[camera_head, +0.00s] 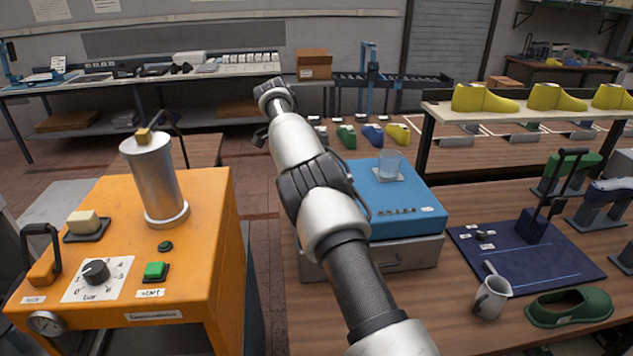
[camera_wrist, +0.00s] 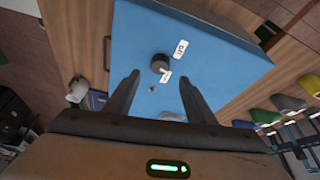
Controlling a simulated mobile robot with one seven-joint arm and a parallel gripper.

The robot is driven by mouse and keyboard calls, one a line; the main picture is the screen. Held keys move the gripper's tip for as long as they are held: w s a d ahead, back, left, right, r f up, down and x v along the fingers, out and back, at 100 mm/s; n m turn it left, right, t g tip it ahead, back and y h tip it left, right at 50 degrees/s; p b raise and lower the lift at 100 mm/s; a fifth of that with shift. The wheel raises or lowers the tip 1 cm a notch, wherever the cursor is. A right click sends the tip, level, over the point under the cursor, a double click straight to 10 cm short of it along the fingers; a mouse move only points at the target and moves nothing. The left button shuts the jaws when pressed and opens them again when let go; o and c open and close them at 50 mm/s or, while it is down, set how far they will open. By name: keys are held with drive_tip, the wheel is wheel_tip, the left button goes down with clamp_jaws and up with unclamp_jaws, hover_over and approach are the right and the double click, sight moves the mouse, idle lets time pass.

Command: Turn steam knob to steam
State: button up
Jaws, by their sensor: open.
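A blue steam box (camera_head: 405,205) with a grey base stands on the wooden bench, partly hidden behind my arm. In the wrist view its blue top (camera_wrist: 125,45) fills the middle. A round black knob (camera_wrist: 160,63) sits on it, with small white labels beside it that I cannot read surely. My gripper (camera_wrist: 159,78) is open, one finger on each side of the view, and the knob appears just beyond the fingertips, between their lines. I see no contact. In the head view my arm hides the knob and the gripper.
A clear glass (camera_head: 390,163) stands on the blue box's right part. An orange machine (camera_head: 200,230) with a dial and green button is at left. A mug (camera_head: 491,297), a green shoe (camera_head: 568,308) and a dark blue press board (camera_head: 530,265) are at right. Coloured lasts (camera_head: 372,134) stand behind.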

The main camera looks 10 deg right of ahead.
drive_tip(key=s+d+r+n+t+y+b, duration=0.15)
drive_tip(key=d+r+n+y+b, duration=0.25)
drive_tip(key=d+n, duration=0.5)
drive_tip(key=s+a+r+n+t+y+b, duration=0.1)
drive_tip(key=s+a+r+n+y+b, duration=0.25)
drive_tip(key=n, duration=0.85)
drive_tip(key=shift+n+t+h, duration=0.25)
drive_tip(key=shift+n+h, duration=0.05)
drive_tip(key=shift+h, duration=0.15)
drive_tip(key=x, duration=0.5)
drive_tip(key=p+x, duration=0.1)
drive_tip(key=x, duration=0.4)
drive_tip(key=d+x, duration=0.1)
drive_tip(key=x, duration=0.4)
drive_tip(key=shift+d+f+p, duration=0.1)
drive_tip(key=shift+f+p, duration=0.2)
drive_tip(key=shift+p, duration=0.1)
drive_tip(key=shift+c, duration=0.3)
drive_tip(key=c, duration=1)
